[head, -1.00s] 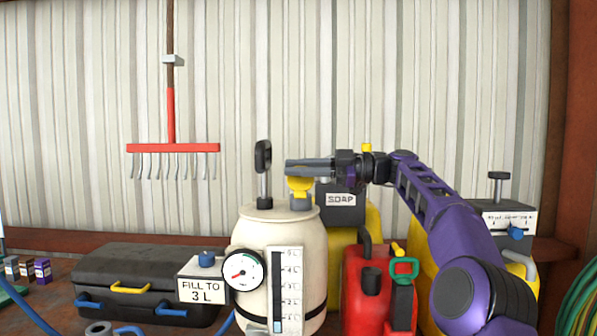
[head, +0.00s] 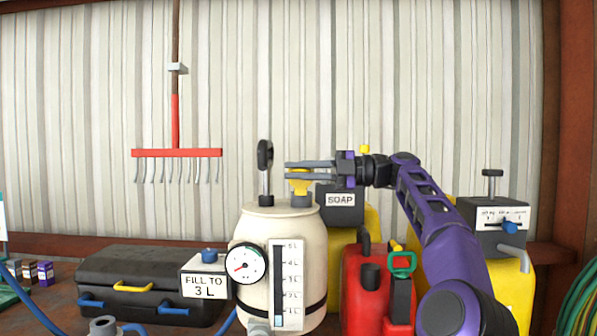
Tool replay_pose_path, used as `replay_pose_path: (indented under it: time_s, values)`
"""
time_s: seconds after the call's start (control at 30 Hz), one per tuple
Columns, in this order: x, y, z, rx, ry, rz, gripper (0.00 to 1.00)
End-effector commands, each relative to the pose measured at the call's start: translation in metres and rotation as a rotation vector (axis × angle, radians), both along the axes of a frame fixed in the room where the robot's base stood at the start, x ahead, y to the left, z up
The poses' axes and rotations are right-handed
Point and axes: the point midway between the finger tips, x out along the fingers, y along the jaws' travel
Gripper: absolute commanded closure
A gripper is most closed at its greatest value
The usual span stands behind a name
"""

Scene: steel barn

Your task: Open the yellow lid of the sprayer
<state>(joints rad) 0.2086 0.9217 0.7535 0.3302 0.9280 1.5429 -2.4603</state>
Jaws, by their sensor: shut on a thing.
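The cream sprayer (head: 308,230) stands upright at the middle of the bench, with a round gauge (head: 247,263) and a level scale on its front. Its yellow lid (head: 300,187) sits on a grey neck at the top right of the tank. My gripper (head: 288,170) reaches in from the right, its two grey fingers lying level, one above the other in the picture, at the top of the lid. It is shut on the yellow lid, though the fingers partly cover the contact. The lid is still at the neck.
A black upright pump handle (head: 265,165) stands just left of the fingers. A yellow soap container (head: 370,225) and a red can (head: 362,300) crowd the right. A black case (head: 150,265) and the "FILL TO 3 L" sign (head: 204,284) are left.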

Motion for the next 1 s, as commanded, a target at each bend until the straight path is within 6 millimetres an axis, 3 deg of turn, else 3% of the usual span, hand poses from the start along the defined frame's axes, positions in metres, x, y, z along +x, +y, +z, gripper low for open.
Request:
replay_pose_path:
  time_s: [0.4,0.43,0.6,0.87,1.0]
  values:
    - [0.001,0.001,-0.003,-0.003,-0.003,0.001,1.0]
    - [0.001,0.001,-0.003,-0.003,-0.003,0.001,0.84]
    - [0.001,0.0,-0.002,-0.002,-0.004,0.001,0.58]
    - [0.0,0.0,-0.001,0.0,-0.006,0.0,0.58]
    - [0.001,-0.01,0.0,-0.001,-0.006,-0.002,0.58]
